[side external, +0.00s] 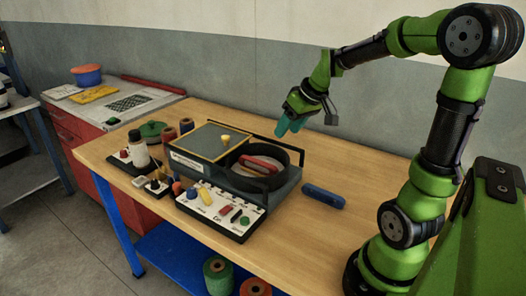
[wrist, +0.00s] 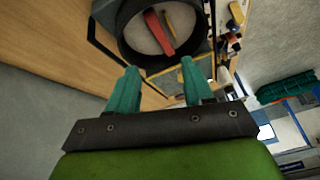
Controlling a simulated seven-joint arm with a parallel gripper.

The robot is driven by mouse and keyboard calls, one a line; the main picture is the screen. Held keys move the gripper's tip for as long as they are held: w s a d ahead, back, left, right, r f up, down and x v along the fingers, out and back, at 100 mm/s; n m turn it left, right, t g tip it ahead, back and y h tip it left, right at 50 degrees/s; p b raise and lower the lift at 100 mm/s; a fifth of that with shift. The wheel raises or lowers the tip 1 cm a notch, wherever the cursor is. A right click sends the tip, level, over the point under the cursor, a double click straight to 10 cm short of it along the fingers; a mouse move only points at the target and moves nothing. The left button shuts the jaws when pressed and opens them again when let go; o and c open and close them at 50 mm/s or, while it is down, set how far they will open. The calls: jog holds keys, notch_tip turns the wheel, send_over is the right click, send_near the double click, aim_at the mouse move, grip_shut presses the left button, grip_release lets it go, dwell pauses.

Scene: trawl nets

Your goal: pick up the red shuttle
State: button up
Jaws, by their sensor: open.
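The red shuttle (side external: 265,161) lies inside a round black ring (side external: 292,158) on the dark machine, on its pale floor. In the wrist view the red shuttle (wrist: 157,32) shows near the top, with a narrow tan piece beside it on the right. My gripper (side external: 288,127) has teal fingers and hangs in the air above and behind the ring, apart from the shuttle. In the wrist view my gripper (wrist: 160,70) is open, with nothing between the fingers.
A blue shuttle (side external: 323,196) lies on the wooden table (side external: 320,228) right of the machine. A control panel with coloured parts (side external: 228,211) is at its front. A black bar frame (wrist: 96,42) stands beside the ring. Spools and a bottle (side external: 138,149) stand left.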

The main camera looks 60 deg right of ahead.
jog(key=w+r+n, duration=0.1)
jog(key=n, duration=0.2)
send_near(258, 161)
jog(key=x, duration=0.3)
jog(key=shift+w+d+f, duration=0.1)
jog(key=shift+d+f, duration=0.05)
jog(key=shift+f, duration=0.15)
jog(key=shift+a+x, duration=0.2)
jog(key=shift+x, duration=2.3)
jog(key=shift+f, duration=0.1)
grip_shut()
